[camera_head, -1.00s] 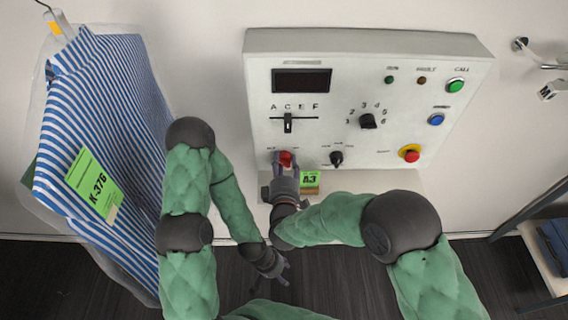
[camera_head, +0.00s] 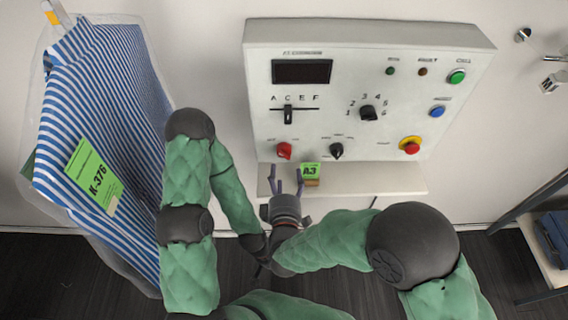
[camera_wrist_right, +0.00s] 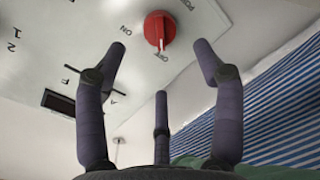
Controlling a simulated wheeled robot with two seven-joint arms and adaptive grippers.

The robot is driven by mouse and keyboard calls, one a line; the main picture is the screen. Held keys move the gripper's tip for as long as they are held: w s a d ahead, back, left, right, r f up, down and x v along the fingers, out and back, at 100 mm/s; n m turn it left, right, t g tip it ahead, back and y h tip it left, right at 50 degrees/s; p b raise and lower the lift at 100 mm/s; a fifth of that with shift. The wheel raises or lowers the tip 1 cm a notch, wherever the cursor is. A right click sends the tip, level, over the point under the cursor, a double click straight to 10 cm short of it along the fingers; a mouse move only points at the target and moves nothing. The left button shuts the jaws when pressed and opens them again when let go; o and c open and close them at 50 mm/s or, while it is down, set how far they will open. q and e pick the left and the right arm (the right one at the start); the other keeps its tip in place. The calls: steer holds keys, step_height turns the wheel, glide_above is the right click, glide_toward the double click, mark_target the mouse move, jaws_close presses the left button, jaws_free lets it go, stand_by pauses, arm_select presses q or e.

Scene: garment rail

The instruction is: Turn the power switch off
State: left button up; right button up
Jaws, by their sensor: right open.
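The power switch is a red rotary knob (camera_head: 284,150) at the lower left of the white control panel (camera_head: 400,60). In the right wrist view the red knob (camera_wrist_right: 159,30) has a white mark pointing at the label that appears to read OFF. My right gripper (camera_head: 286,178) is below the knob, apart from it. Its fingers (camera_wrist_right: 160,65) are spread, with nothing between them. My left gripper (camera_head: 262,262) is low in the middle, partly hidden by the right arm; its fingers cannot be made out.
A ledge (camera_head: 385,180) runs under the panel, with a small block bearing a green A3 tag (camera_head: 310,170) close to my right fingers. A black selector (camera_head: 336,151) sits right of the red knob. A bagged striped garment (camera_head: 95,120) hangs at left. A shelf (camera_head: 545,250) stands at right.

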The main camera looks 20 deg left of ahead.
steer(key=v, duration=0.3)
steer(key=shift+s+d, duration=0.15)
steer(key=shift+s, duration=0.15)
stand_by(0.4)
